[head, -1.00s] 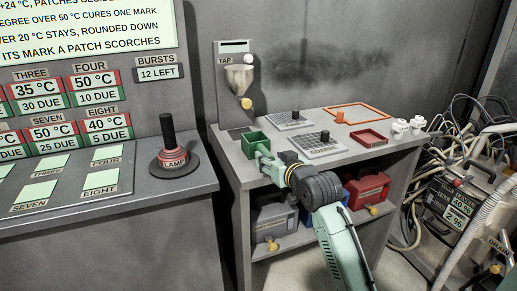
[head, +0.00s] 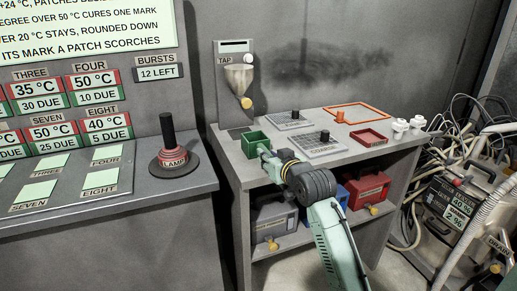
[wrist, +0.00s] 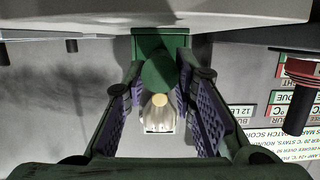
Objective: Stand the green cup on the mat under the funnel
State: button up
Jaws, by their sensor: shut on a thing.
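The green cup (head: 253,143), square and open at the top, is at the shelf unit's left front corner. My gripper (head: 265,153) is shut on it from its lower right side. In the wrist view the cup (wrist: 160,42) shows between the gripper's fingers (wrist: 161,78). The funnel (head: 238,77) hangs on the wall panel, with a yellow tip above the dark mat (head: 238,132). The mat lies on the top just behind and left of the cup, partly hidden by it. I cannot tell whether the cup touches the top.
A red tray (head: 370,138), an orange frame (head: 358,113) and white cups (head: 400,126) are further right. The lamp lever (head: 171,150) stands on the left bench, across a gap.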

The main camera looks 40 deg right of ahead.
grip_shut()
jog(key=shift+r, duration=0.1)
jog(key=shift+r+p, duration=1.2)
jog(key=shift+r, duration=0.7)
